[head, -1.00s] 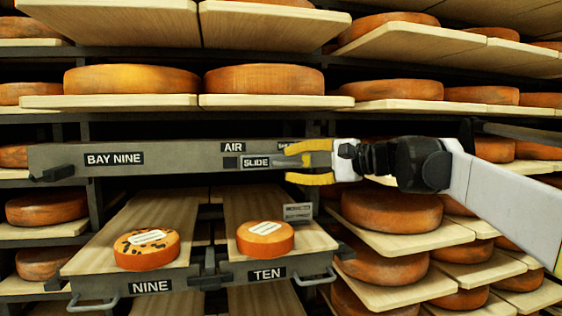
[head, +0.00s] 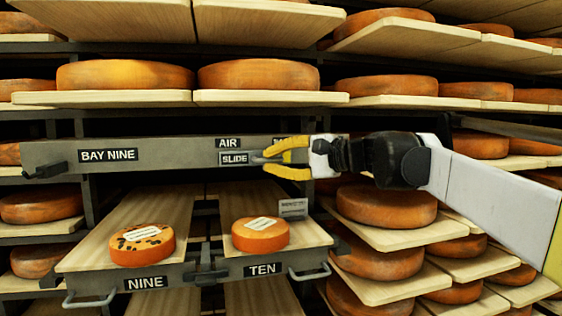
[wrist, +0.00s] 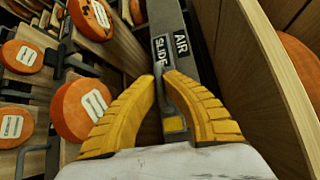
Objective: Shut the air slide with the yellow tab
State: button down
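The air slide (head: 234,158) is a grey plate labelled SLIDE on the front rail, just below the AIR label (head: 228,143). No dark opening shows to its left. In the wrist view the fingertips (wrist: 160,77) pinch around the grey piece beside the SLIDE label (wrist: 162,48). A small yellow patch (wrist: 174,124) shows between the fingers. The fingers hide part of the tab.
The rail (head: 60,157) reads BAY NINE and has a dark latch at its left end. Below, boards NINE (head: 147,282) and TEN (head: 263,269) stick out, each with a labelled cheese and handle. Loaded shelves stand above and to the right.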

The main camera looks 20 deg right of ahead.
jog(key=shift+a, duration=0.85)
jog(key=shift+d, duration=0.15)
jog(key=c, duration=1.5)
grip_release()
jog(key=shift+a, duration=0.2)
jog(key=shift+w+a, duration=0.1)
jog(key=shift+s+d, duration=0.35)
jog(key=shift+d, duration=0.2)
jog(key=v, duration=1.1)
jog(key=shift+a, duration=0.15)
jog(key=shift+r, duration=0.1)
